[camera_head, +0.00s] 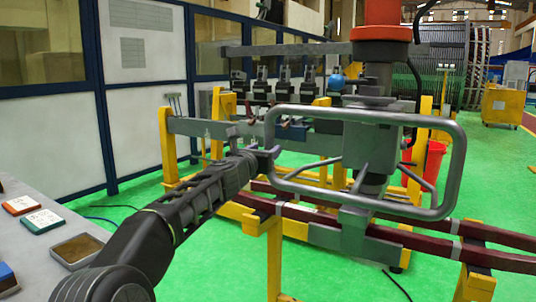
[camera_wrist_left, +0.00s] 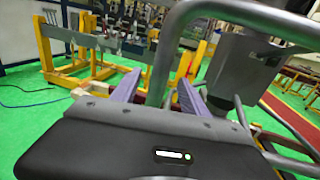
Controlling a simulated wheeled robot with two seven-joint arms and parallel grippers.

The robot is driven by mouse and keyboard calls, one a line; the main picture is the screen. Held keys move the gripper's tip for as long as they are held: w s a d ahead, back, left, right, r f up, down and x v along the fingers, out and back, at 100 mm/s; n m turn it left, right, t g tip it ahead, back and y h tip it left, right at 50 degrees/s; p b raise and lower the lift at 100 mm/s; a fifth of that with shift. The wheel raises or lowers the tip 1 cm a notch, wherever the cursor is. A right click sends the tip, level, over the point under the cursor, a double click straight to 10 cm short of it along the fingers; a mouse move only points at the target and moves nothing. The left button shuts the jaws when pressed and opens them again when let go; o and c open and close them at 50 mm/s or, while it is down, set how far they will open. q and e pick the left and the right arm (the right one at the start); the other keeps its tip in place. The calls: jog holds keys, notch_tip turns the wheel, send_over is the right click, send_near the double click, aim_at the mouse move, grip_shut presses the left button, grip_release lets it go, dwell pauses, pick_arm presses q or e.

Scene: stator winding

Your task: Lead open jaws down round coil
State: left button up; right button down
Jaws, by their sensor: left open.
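The coil (camera_head: 415,238), long dark red bars with pale bands, lies across yellow stands at the lower right of the head view. A grey hoist tool (camera_head: 372,150) with a looped tube handle (camera_head: 440,122) hangs above it. The tool's lower grey block (camera_head: 354,218) overlaps the coil in the picture; I cannot tell whether its jaws are round the bars. My left gripper (camera_head: 268,153) is at the handle's left upright. In the left wrist view its fingers (camera_wrist_left: 158,92) are open, with the handle tube (camera_wrist_left: 161,65) between them. My right gripper is out of view.
A grey table (camera_head: 40,238) with small trays stands at the lower left. A yellow rack (camera_head: 165,145) with several dark clamps is behind the tool. A red bin (camera_head: 432,160) stands behind the handle. Green floor is open between table and stands.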

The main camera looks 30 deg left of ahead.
pick_arm(q)
jog(key=b+v, duration=0.1)
jog(key=v, duration=0.3)
dwell(0.5)
